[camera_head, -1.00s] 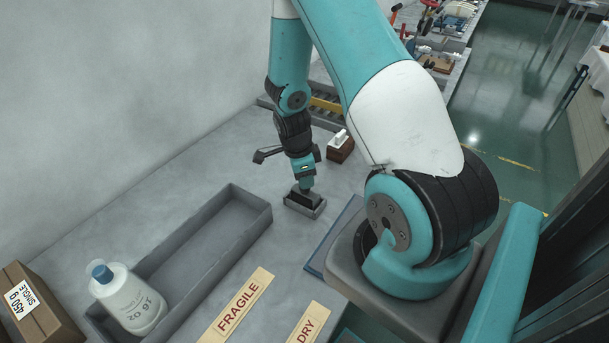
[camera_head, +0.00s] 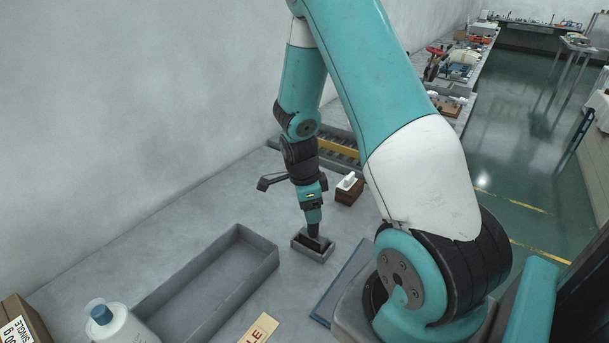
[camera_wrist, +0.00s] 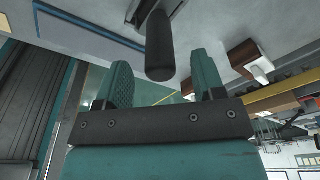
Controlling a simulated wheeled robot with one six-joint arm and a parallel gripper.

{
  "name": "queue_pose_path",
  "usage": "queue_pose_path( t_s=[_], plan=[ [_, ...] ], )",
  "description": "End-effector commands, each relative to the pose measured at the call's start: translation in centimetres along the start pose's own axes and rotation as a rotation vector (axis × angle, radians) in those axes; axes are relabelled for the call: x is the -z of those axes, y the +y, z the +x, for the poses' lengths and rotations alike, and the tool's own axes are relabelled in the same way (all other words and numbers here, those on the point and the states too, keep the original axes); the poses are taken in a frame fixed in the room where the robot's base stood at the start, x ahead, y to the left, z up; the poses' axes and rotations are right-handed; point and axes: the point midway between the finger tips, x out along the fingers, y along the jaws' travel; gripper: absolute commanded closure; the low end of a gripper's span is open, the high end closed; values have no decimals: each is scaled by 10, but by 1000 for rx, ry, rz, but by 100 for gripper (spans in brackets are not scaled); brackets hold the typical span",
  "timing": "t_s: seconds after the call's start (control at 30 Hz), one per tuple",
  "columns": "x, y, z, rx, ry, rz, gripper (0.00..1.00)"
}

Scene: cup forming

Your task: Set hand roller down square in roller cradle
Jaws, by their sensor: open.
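The small grey roller cradle (camera_head: 325,254) stands on the grey bench in the head view. The dark hand roller (camera_head: 312,240) sits in it, with its handle pointing up toward my gripper (camera_head: 313,222). In the wrist view the dark round handle (camera_wrist: 160,48) comes down between the spread fingers of my gripper (camera_wrist: 160,75), with a gap on each side. My gripper is open, just above the cradle. The roller's lower part is mostly hidden by the cradle walls, so I cannot tell exactly how square it lies.
A long grey tray (camera_head: 262,262) lies to the left, with a white bottle (camera_head: 122,325) and a cardboard box (camera_head: 18,318) near it. A brown block with a white top (camera_head: 347,196) stands behind the cradle. A flat blue-edged board (camera_head: 340,285) lies to the right.

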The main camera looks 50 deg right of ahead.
Motion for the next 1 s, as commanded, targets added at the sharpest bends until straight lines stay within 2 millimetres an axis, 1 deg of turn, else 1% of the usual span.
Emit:
queue_pose_path(
  t_s=[0.03, 0.1, 0.3, 0.4, 0.5, 0.6, 0.7, 1.0],
  plan=[
    [-1, -1, -13, 8, -2, 0, 37],
    [-1, -2, -32, 9, -3, -1, 37],
    [-1, -1, -82, 7, -2, 0, 37],
    [0, 0, -101, 5, -1, -1, 37],
    [0, 0, -115, 4, -1, -1, 37],
    [0, 0, -124, 2, -1, -1, 37],
    [0, 0, -127, 0, 0, -1, 37],
    [0, 0, -128, 0, 0, -1, 37]
  ],
)
